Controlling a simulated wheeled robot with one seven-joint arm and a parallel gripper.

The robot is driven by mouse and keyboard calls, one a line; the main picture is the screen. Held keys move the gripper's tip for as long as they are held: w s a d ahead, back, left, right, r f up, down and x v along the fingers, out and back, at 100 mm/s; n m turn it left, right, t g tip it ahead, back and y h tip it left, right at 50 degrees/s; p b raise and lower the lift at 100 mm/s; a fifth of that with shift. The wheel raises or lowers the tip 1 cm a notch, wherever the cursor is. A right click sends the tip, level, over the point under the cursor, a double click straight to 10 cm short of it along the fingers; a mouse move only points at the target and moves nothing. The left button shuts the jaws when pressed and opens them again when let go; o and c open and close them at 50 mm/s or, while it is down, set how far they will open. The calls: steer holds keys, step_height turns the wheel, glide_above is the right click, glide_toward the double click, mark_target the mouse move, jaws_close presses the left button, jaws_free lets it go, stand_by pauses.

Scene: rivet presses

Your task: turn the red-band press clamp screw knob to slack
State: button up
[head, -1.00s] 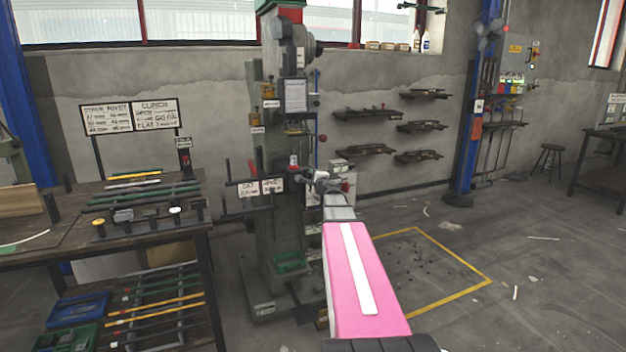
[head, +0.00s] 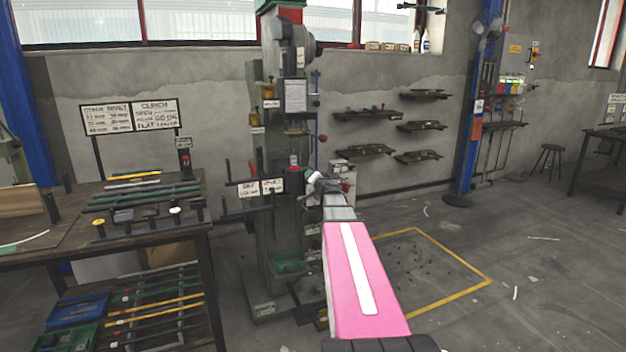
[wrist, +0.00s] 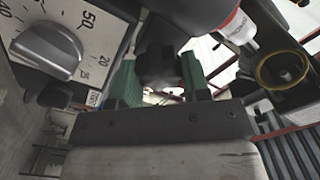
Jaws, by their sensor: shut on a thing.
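The red-band press (head: 281,220) is a tall green-grey column machine in the middle of the head view, with a red band (head: 290,15) near its top. In the wrist view, a dark lobed knob (wrist: 155,64), seemingly the clamp screw knob, sits between the two green fingers of my gripper (wrist: 160,80). The fingers are shut on it from both sides. In the head view my gripper (head: 313,180) is at the press's front right, at working height. The knob is too small and covered there to make out.
A grey dial knob (wrist: 48,50) on a numbered plate is close at left in the wrist view. A dark cylinder with a red ring (wrist: 234,20) and a brass ring (wrist: 282,69) are at right. A tool bench (head: 60,256) stands left of the press; floor at right is mostly clear.

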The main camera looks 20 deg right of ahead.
steer(key=n, duration=1)
steer(key=shift+f+n, duration=0.1)
steer(key=shift+n, duration=0.2)
steer(key=shift+s, duration=0.1)
stand_by(0.3)
steer(key=o, duration=0.9)
steer(key=shift+o, duration=0.2)
steer(key=s, duration=1)
steer(key=shift+s, duration=0.35)
